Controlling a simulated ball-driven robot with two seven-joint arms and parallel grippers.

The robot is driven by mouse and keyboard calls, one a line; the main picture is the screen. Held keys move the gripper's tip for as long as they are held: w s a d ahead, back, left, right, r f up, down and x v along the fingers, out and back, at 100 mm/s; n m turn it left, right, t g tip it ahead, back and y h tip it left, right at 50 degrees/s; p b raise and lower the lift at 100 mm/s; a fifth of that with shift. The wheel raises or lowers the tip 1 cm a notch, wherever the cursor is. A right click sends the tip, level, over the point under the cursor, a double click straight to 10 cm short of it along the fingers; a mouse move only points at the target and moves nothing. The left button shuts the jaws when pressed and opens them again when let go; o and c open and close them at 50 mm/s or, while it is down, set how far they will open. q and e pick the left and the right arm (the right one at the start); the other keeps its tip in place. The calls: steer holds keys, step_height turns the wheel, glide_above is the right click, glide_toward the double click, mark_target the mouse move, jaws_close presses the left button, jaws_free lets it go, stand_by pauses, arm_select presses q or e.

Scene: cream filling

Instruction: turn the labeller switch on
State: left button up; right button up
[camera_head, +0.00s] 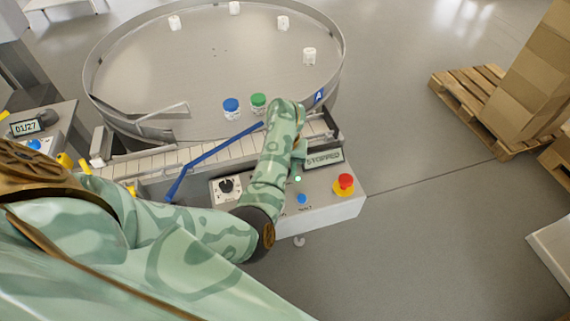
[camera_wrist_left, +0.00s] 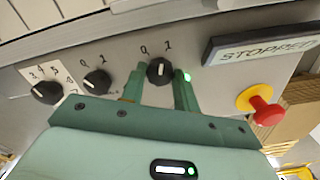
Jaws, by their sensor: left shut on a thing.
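In the left wrist view a black rotary switch (camera_wrist_left: 160,70) marked 0 and 1 sits on the grey control panel (camera_wrist_left: 222,88). My left gripper (camera_wrist_left: 160,82) is shut on this knob, one finger on each side. Its white pointer line stands roughly upright in the picture; I cannot tell exactly which mark it meets. A second black 0/1 knob (camera_wrist_left: 96,82) is to its left, its pointer slanting left. No name label is readable on either. In the head view my left arm hides the gripped knob. My right gripper is not in view.
A display (camera_head: 324,158) reads STOPPED. A red emergency button (camera_head: 345,183) and a blue button (camera_head: 302,198) are on the panel's right part. A numbered dial (camera_head: 226,186) is at its left. Behind are a conveyor and a round table (camera_head: 200,70) with several jars.

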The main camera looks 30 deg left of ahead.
arm_select(q)
steer(key=shift+m+p, duration=0.5)
steer(key=shift+m, duration=0.7)
steer(key=o, duration=1)
steer(key=shift+w, duration=0.1)
steer(key=shift+c, duration=0.2)
step_height(320, 180, up, 16)
steer(key=p, duration=0.6)
steer(key=shift+r, duration=0.1)
